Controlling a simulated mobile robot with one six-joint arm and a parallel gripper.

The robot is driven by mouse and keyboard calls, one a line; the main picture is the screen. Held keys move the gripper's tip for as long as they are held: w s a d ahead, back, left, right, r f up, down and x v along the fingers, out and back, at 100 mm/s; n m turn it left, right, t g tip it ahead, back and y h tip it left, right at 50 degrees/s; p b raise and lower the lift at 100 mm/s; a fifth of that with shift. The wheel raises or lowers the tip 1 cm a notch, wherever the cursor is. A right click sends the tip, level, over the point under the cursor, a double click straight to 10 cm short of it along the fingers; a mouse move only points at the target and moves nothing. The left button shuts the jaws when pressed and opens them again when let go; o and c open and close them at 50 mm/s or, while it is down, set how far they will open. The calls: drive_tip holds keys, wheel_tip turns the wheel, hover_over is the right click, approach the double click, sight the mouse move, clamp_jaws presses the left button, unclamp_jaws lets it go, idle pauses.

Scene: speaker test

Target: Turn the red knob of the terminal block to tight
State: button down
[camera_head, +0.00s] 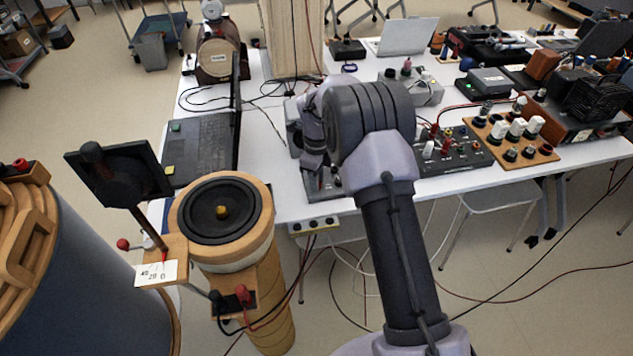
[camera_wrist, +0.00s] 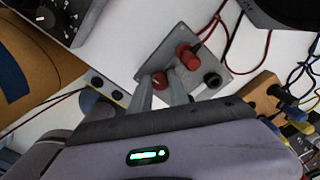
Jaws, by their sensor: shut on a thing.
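The terminal block (camera_wrist: 215,62) is a grey plate in the wrist view, with a red knob (camera_wrist: 160,80), a second red post (camera_wrist: 187,54) and a black post (camera_wrist: 212,80). My gripper (camera_wrist: 161,88) has its two grey fingers on either side of the nearer red knob, shut on it. The knob's top shows between the fingertips; a mark for tight cannot be made out. In the head view my arm hides the gripper and the knob; a grey plate edge shows below my wrist.
A socket strip (camera_head: 314,225) sits at the table's front edge. A laptop (camera_head: 205,145) stands to the left, and a wooden column with a black speaker cone (camera_head: 195,215) is in front of it. A board with several terminals (camera_head: 470,150) lies to the right. Cables cross the white table.

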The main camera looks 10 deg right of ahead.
drive_tip(key=shift+m, duration=0.8)
drive_tip(key=c, duration=1.2)
unclamp_jaws()
drive_tip(key=shift+c, duration=0.2)
wheel_tip(320, 180, up, 18)
drive_tip(key=p, duration=0.6)
drive_tip(key=shift+f, duration=0.25)
